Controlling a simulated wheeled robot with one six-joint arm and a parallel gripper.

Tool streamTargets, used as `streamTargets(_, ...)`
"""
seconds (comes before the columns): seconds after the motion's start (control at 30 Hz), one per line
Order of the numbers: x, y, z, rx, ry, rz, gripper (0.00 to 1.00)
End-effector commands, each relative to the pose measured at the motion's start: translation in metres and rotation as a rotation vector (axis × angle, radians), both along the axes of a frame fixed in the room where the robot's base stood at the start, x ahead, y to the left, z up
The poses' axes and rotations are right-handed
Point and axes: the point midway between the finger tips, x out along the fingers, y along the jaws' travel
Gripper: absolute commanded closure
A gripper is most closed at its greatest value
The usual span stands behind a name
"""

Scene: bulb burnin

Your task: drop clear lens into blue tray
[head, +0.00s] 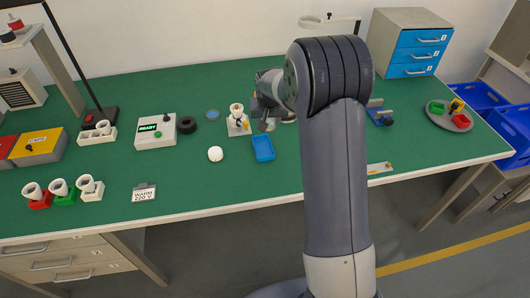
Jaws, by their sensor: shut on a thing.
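The blue tray (263,148) is a small open tray on the green bench, and its inside looks empty. My gripper (265,122) is just behind and above its far edge, partly hidden by my own arm. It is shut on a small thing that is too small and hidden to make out. I cannot tell whether this is the clear lens. A flat bluish disc (212,114) lies further left on the bench, and a white rounded piece (215,153) lies left of the tray.
A white stand with a bulb socket (238,120) is close left of my gripper. A black ring (187,125) and the READY box (156,131) are further left. A grey plate of coloured blocks (450,116) is at the right. The bench in front of the tray is clear.

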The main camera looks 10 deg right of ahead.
Motion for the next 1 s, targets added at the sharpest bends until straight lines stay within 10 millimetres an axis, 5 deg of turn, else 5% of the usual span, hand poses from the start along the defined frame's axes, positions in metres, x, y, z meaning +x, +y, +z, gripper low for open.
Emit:
streamTargets(0.3,0.0,0.0,-0.041,0.0,0.002,0.0,0.75)
streamTargets(0.67,0.0,0.0,-0.047,0.0,0.0,0.0,0.75)
streamTargets(0.7,0.0,0.0,-0.047,0.0,0.0,0.0,0.54)
streamTargets(1.0,0.0,0.0,-0.047,0.0,0.0,0.0,0.29)
